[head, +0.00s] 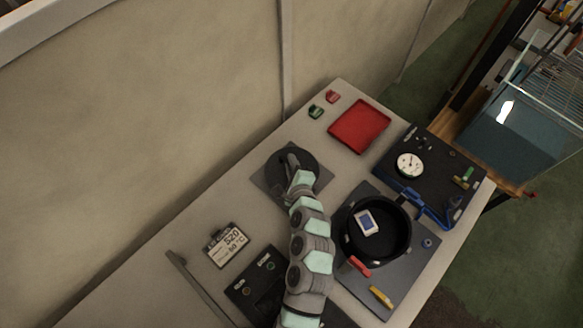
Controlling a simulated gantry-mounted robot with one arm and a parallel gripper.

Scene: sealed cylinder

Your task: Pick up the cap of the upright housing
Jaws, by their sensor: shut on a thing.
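The upright housing appears as a dark round shape on a grey square base plate (262,184) near the back edge of the table. Its dark round top (309,160) appears to be the cap. My gripper (291,161) is over this top, small and partly merged with it in colour. It is shut, apparently on the cap. Whether the cap sits on the housing or is raised off it cannot be told from this steep view. My wrist and arm hide the front side of the housing.
A red tray (359,126) lies to the right, with small red (332,97) and green (315,111) items behind. A black round vessel (347,250) and a dark gauge case (440,165) stand further right. A display (227,246) and control box (242,290) are left.

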